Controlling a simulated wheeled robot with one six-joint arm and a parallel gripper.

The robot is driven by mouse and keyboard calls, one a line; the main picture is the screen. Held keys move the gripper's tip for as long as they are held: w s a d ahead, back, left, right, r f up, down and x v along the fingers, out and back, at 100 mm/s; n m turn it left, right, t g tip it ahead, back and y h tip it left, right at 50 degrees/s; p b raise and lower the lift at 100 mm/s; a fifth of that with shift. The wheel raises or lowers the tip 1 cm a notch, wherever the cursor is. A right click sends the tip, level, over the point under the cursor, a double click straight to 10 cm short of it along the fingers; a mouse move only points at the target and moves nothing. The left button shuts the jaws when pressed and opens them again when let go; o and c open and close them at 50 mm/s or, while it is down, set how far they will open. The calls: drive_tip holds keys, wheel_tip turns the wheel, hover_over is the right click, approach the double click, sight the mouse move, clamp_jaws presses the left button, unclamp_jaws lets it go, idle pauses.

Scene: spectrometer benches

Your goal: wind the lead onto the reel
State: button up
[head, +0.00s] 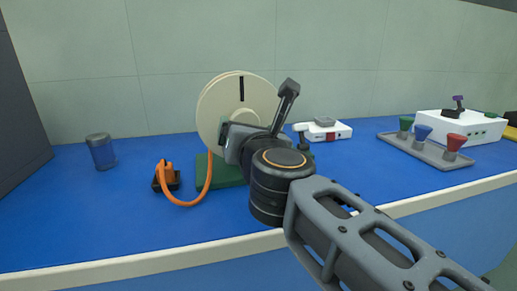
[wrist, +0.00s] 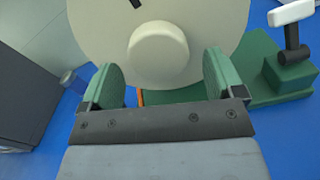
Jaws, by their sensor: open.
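The cream reel (head: 228,92) stands upright on a green base (head: 230,172) on the blue bench; a dark mark shows near the top of its face. In the wrist view the reel (wrist: 95,25) faces me, with a round cream knob (wrist: 158,53) at its middle. The orange lead (head: 208,182) hangs from the reel and loops over the bench to an orange plug (head: 166,172) in a small dark holder. My gripper (wrist: 160,80) is open, its green pads to either side of the knob and in front of it. Contact cannot be told.
A white-handled lever (wrist: 291,25) rises from the green base on the right. A blue jar (head: 102,152) stands left. A white box (head: 330,131), a grey rack (head: 430,152) with coloured funnel-shaped pieces and a larger white box (head: 460,125) stand right. Bench between jar and plug is clear.

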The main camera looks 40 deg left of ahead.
drive_tip(key=v, duration=1.1)
drive_tip(key=shift+p, duration=0.4)
drive_tip(key=shift+w, duration=0.1)
